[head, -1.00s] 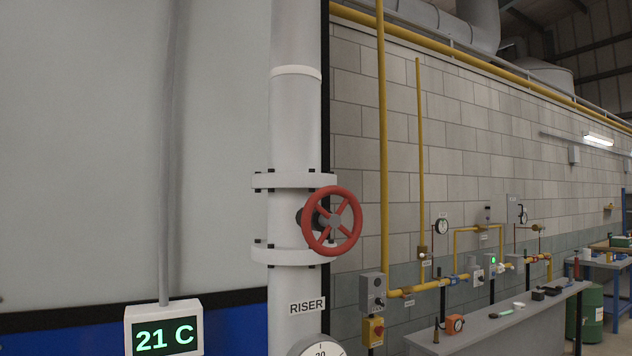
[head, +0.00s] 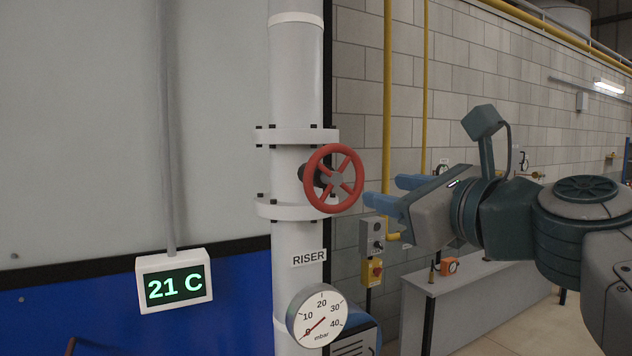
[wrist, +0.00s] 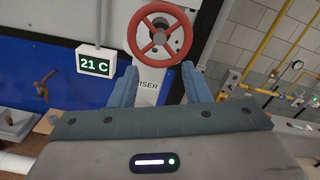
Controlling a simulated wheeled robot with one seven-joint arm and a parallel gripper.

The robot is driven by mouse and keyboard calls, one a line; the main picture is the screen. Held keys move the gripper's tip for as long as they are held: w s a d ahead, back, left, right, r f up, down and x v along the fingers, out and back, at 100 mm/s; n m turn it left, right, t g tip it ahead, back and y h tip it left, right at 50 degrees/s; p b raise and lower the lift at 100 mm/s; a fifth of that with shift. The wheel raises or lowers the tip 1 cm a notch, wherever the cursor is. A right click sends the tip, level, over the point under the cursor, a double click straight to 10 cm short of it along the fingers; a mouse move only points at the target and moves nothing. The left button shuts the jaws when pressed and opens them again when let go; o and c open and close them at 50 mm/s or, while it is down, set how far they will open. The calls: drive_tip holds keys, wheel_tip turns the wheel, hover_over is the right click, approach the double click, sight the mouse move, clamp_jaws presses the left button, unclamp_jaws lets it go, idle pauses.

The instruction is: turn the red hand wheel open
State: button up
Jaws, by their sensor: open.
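The red hand wheel (head: 333,179) has several spokes and sits on a valve between two flanges of the white riser pipe (head: 298,90). A round gauge (head: 319,316) below it, marked in mbar, has its needle near 0. My gripper (head: 380,192) is to the right of the wheel, its blue fingers pointing left toward it. It is open and empty, apart from the wheel. In the wrist view the wheel (wrist: 160,34) shows whole, beyond and above the two spread fingers (wrist: 157,84).
A temperature display (head: 174,281) reading 21 C hangs left of the riser. A control box (head: 373,238) with a yellow and red switch below is behind my gripper. A grey bench (head: 450,290) stands at the right. Yellow pipes (head: 387,110) run along the block wall.

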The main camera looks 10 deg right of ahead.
sight(337, 180)
drive_tip(key=p+x, duration=0.2)
drive_tip(key=x, duration=1.1)
drive_tip(key=shift+w+a+p, duration=0.1)
drive_tip(key=shift+w+p, duration=0.2)
drive_tip(key=shift+p, duration=0.05)
drive_tip(key=shift+f, duration=0.1)
clamp_jaws()
